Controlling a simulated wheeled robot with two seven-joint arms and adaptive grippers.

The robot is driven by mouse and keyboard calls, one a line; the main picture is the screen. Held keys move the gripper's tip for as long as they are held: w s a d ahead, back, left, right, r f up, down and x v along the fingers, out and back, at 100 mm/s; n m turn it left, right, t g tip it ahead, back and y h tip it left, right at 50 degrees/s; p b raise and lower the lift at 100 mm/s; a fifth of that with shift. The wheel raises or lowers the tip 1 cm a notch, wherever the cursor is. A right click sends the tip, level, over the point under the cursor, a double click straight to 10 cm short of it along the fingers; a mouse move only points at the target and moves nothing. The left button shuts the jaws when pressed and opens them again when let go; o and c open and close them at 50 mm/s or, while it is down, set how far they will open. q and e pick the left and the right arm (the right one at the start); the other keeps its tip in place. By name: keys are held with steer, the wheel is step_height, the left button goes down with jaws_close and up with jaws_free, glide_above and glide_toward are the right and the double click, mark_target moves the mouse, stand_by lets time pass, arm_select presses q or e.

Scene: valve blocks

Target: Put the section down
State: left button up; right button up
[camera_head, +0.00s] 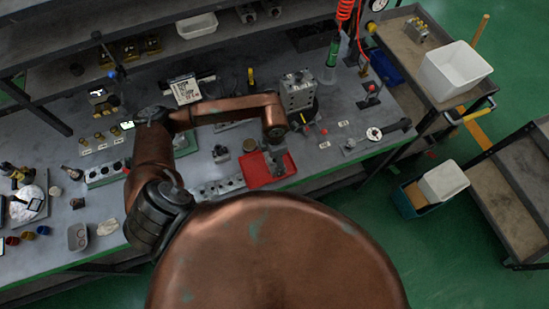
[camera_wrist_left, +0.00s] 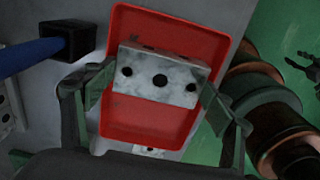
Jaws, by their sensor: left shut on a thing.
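The section is a grey metal block with a row of dark holes along its face, seen in the left wrist view (camera_wrist_left: 160,78). My left gripper (camera_wrist_left: 154,92) is shut on it, with one finger at each end. The section is over the red tray (camera_wrist_left: 150,124); I cannot tell whether it touches the tray floor. In the head view my left gripper (camera_head: 280,157) points down at the red tray (camera_head: 257,178), near the bench's front edge, and largely hides the section.
A tall metal block stack (camera_head: 297,90) stands behind the tray. A row of grey blocks (camera_head: 218,188) lies left of it. In the wrist view, a blue rod with a black end block (camera_wrist_left: 68,42) is close to the left finger. Bare bench shows right of the tray.

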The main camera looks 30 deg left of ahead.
mark_target(274, 160)
arm_select(q)
steer(key=shift+f, duration=0.1)
steer(key=o, duration=1.6)
step_height(274, 160, up, 12)
steer(key=shift+r, duration=0.15)
